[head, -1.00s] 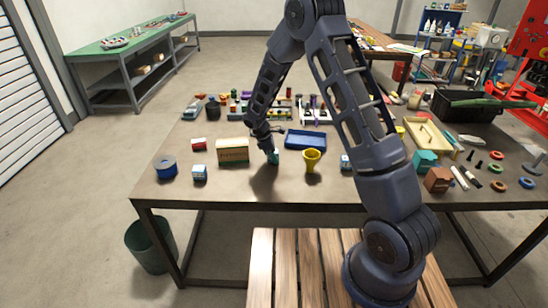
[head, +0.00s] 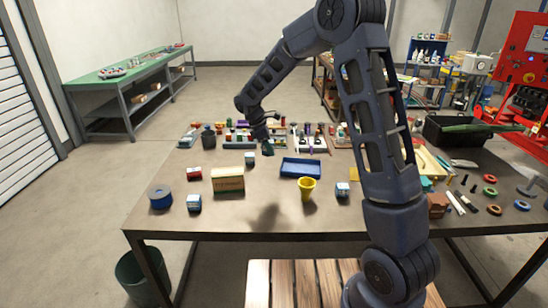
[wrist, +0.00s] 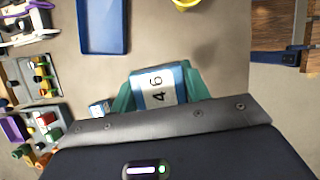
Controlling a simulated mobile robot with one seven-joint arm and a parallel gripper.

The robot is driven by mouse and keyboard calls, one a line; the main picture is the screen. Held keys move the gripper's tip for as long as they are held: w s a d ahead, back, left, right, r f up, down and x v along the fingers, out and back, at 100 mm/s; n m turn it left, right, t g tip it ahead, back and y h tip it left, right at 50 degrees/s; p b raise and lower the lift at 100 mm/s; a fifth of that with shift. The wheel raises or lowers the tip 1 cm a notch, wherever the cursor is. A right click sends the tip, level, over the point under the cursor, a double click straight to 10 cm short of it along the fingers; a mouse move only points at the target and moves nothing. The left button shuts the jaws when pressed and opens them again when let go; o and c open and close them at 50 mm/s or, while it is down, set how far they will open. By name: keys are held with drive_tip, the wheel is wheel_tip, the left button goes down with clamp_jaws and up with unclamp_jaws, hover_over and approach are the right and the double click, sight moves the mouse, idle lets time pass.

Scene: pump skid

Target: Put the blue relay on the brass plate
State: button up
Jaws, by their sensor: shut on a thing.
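My gripper (head: 268,149) is above the table, left of the blue tray and clear of the tabletop. In the wrist view its teal fingers (wrist: 160,92) are shut on the blue relay (wrist: 158,86), a block with blue edges and a white label reading 46. In the head view the held relay is too small and dark to make out. A flat yellow piece (head: 354,174) lies beside my arm, partly hidden by it. It may be the brass plate, but I cannot tell for sure.
Similar blue-and-white blocks stand at front left (head: 194,203), behind the box (head: 250,159) and right (head: 342,189). A blue tray (head: 300,168), yellow funnel (head: 307,189), labelled box (head: 228,179) and blue spool (head: 160,197) stand around. The front middle of the table is clear.

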drive_tip(key=shift+r, duration=0.35)
drive_tip(key=shift+w+d, duration=0.2)
drive_tip(key=shift+d, duration=0.05)
drive_tip(key=w+d, duration=0.4)
drive_tip(key=d, duration=1.1)
drive_tip(key=w+d, duration=0.4)
drive_tip(key=d, duration=1.1)
drive_tip(key=w+d, duration=0.4)
drive_tip(key=d, duration=1.1)
drive_tip(key=shift+m, duration=0.4)
drive_tip(key=f, duration=1.9)
drive_tip(key=shift+s+d, duration=0.2)
drive_tip(key=shift+d, duration=0.05)
drive_tip(key=shift+f, duration=0.1)
drive_tip(key=o, duration=1)
drive_tip(key=shift+f, duration=0.1)
drive_tip(key=shift+o, duration=0.3)
